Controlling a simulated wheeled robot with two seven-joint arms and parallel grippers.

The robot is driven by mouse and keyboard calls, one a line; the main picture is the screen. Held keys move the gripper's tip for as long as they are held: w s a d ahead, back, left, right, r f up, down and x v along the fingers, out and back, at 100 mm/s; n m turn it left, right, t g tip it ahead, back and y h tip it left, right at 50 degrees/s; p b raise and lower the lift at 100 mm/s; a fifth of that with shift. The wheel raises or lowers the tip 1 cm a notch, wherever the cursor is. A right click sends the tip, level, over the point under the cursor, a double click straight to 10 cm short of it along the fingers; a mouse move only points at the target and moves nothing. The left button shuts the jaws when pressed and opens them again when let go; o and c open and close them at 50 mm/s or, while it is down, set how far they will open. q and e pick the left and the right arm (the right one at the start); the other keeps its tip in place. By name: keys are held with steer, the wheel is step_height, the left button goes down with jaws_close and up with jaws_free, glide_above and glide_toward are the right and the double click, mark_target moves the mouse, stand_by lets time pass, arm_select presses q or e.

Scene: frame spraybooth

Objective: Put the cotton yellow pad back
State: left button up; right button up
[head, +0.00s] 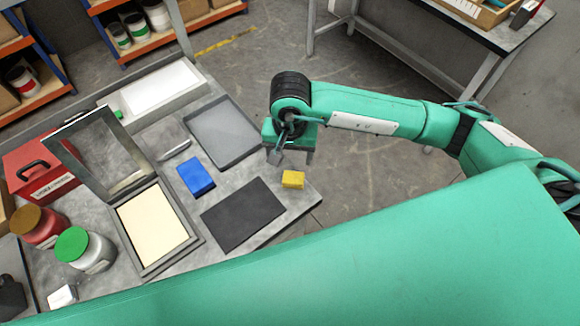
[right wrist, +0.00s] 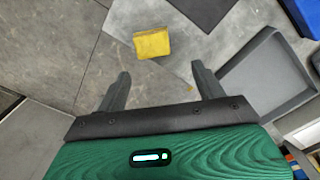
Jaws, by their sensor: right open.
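The yellow pad (head: 293,179) is a small block lying on the grey table (head: 268,170) near its right edge, just off the corner of a black mat. My right gripper (head: 292,156) is above and behind the pad in the head view, with its jaws apart and nothing between them. In the right wrist view the pad (right wrist: 152,42) lies beyond the open fingertips (right wrist: 161,72), roughly between their lines, not touching them. My left gripper is not in view.
The black mat (head: 242,214), a blue block (head: 196,177) and a grey tray (head: 222,134) lie left of the pad. An open hinged frame (head: 152,226), a red box (head: 38,165) and a green-lidded jar (head: 84,250) stand farther left. Floor is open beyond the table's right edge.

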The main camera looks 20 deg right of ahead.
steer(key=shift+r+b, duration=0.55)
steer(key=shift+r, duration=1.95)
steer(key=shift+a, duration=0.1)
